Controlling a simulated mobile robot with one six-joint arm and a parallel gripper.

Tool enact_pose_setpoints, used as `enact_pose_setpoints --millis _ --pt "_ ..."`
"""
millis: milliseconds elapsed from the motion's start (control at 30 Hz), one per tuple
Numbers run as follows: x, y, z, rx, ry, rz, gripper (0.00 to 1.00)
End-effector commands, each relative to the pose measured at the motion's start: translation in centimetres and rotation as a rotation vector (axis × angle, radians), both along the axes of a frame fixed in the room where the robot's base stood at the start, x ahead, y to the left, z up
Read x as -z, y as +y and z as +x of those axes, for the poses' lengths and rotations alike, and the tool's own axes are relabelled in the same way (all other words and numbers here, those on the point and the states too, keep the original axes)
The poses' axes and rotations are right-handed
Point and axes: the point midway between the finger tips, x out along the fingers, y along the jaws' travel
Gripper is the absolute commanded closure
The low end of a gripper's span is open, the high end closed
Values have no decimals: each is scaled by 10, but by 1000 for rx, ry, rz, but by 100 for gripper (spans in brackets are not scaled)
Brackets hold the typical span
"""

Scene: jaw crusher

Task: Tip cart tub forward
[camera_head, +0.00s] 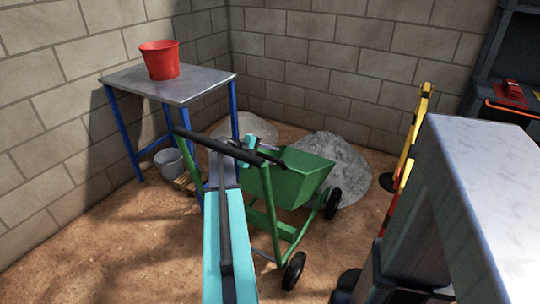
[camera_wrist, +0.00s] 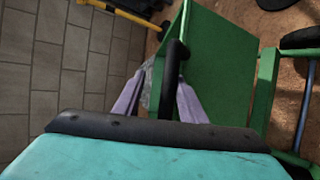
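The green cart stands on the dirt floor, with its green tub (camera_head: 296,178) upright and level-looking on the frame. In the wrist view, the tub's green wall (camera_wrist: 222,55) fills the upper middle. A black handle (camera_wrist: 172,75) stands out from the tub toward the camera. My gripper (camera_wrist: 160,82) has its two pale purple fingers on either side of this handle. The fingers are apart, with a gap at the left finger; the right finger is close to the handle, and contact is unclear. In the head view, my teal arm crosses the cart's black push bar (camera_head: 222,147) and hides part of it.
A metal table (camera_head: 190,83) with a red bucket (camera_head: 160,60) stands at the left. A grey bucket (camera_head: 168,162) sits on the floor below. A gravel pile (camera_head: 350,165) lies behind the cart. A yellow barrier (camera_head: 410,135) and a large grey machine (camera_head: 490,190) stand right. The front-left floor is clear.

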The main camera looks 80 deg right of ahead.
Motion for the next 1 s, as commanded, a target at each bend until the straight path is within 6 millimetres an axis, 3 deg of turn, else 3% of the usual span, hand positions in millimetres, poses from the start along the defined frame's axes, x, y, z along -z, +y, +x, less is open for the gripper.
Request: enact_pose_setpoints --millis 467,1000 --pt "-5 5 10 -11 -3 -3 64" --pt "-36 45 43 -9 -2 -3 64"
